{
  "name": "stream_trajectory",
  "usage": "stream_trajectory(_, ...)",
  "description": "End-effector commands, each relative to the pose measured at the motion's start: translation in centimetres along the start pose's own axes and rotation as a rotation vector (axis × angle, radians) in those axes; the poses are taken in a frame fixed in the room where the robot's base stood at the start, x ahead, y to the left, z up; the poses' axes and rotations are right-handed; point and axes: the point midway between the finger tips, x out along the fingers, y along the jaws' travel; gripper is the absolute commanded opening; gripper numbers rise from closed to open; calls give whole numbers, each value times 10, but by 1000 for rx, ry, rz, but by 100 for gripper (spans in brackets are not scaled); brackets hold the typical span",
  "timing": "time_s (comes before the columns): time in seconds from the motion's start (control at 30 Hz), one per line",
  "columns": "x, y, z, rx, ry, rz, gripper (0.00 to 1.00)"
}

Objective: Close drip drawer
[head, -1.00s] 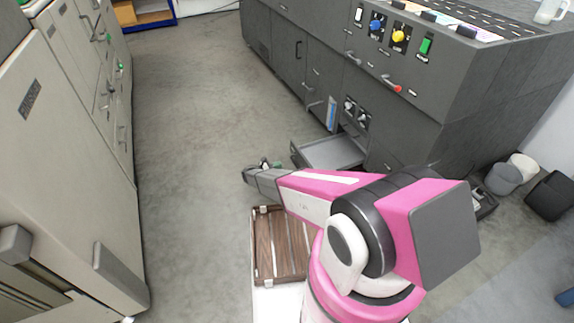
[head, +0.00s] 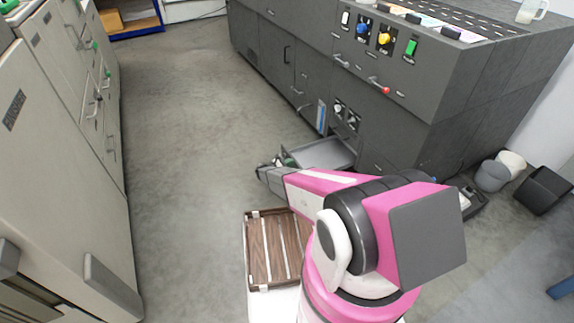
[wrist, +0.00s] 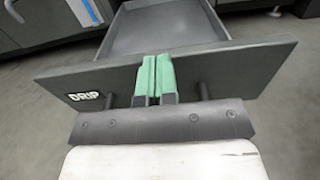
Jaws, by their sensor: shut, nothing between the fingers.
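The drip drawer (head: 326,154) stands pulled out low from the dark grey machine in the head view. In the wrist view its grey front panel (wrist: 225,74) carries a white "DRIP" label (wrist: 84,96), with the open tray (wrist: 170,26) behind it. In the head view my arm hides the drawer's near side.
The grey machine (head: 400,130) fills the right, with knobs and handles. A beige cabinet (head: 60,170) lines the left. A slatted wooden tray (head: 270,248) is near my base. Bins (head: 492,175) stand at the right. The floor (head: 190,130) between is clear.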

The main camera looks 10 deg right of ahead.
Motion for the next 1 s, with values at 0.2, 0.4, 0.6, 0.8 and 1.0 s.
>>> stream_trajectory(0.2,0,0,0,0,0,0,0)
stream_trajectory(0.4,6,0,0,0,0,-1,0)
stream_trajectory(0.6,40,0,0,0,0,-4,0)
stream_trajectory(0.8,103,0,-1,0,-1,-5,0)
stream_trajectory(1.0,176,0,-1,1,0,-6,0)
